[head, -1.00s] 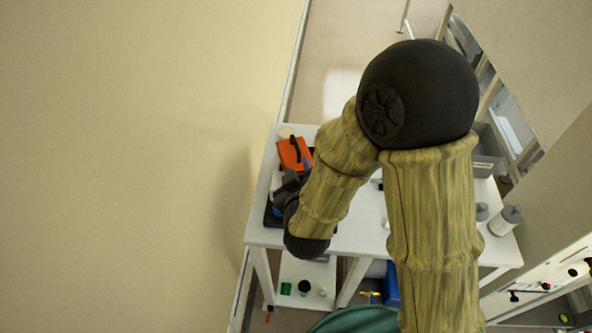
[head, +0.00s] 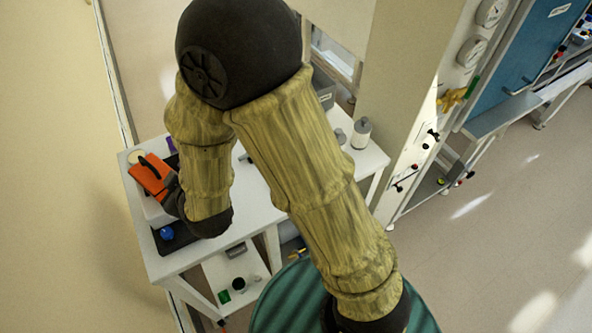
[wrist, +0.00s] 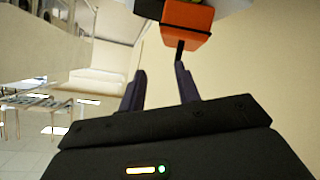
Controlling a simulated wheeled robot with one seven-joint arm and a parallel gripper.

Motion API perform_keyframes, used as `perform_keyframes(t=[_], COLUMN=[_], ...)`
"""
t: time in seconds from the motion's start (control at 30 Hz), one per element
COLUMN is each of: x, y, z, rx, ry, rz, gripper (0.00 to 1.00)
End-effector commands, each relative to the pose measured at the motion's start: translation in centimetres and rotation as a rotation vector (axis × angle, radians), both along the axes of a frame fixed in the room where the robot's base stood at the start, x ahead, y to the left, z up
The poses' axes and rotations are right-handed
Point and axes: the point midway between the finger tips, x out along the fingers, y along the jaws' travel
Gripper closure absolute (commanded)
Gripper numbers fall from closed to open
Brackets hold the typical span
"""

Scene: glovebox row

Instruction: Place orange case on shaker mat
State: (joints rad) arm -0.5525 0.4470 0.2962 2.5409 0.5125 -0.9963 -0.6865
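The orange case (head: 148,180) with a black handle is at the left end of the white table in the head view. It also shows at the top of the wrist view (wrist: 187,20), with its handle pointing toward my fingers. My gripper (wrist: 160,75) is open; the handle's end is near the right fingertip, and nothing is clearly held between the fingers. In the head view my gripper (head: 170,190) is beside the case, partly hidden by my arm. A dark flat mat (head: 178,243), possibly the shaker mat, lies nearer the table's front, partly hidden by my arm.
A blue round object (head: 166,233) is at the dark mat. A white block (head: 155,212) stands between case and mat. A grey-topped white jar (head: 361,133) stands at the table's right end. The table (head: 262,208) has bare room right of my forearm. A wall is close on the left.

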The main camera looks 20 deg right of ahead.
Motion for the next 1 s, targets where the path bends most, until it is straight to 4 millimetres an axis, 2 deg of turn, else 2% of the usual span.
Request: perform_keyframes(t=[0.03, 0.13, 0.33, 0.47, 0.6, 0.7, 0.8, 1.0], x=[0.8, 1.4, 0.9, -0.7, -3.7, -5.9, -7.4, -7.9], y=[-1.7, -4.9, -12.2, -17.4, -22.8, -25.9, -27.6, -27.9], z=[0.2, -0.1, -0.4, -0.3, 0.1, 0.5, 0.7, 0.7], rx=[0.016, 0.046, 0.087, 0.105, 0.117, 0.123, 0.124, 0.122], ry=[0.050, 0.178, 0.425, 0.582, 0.745, 0.834, 0.888, 0.908], rz=[-0.035, -0.095, -0.260, -0.397, -0.568, -0.680, -0.746, -0.765], gripper=[0.67, 0.67, 0.67, 0.67, 0.67, 0.67, 0.67, 0.67])
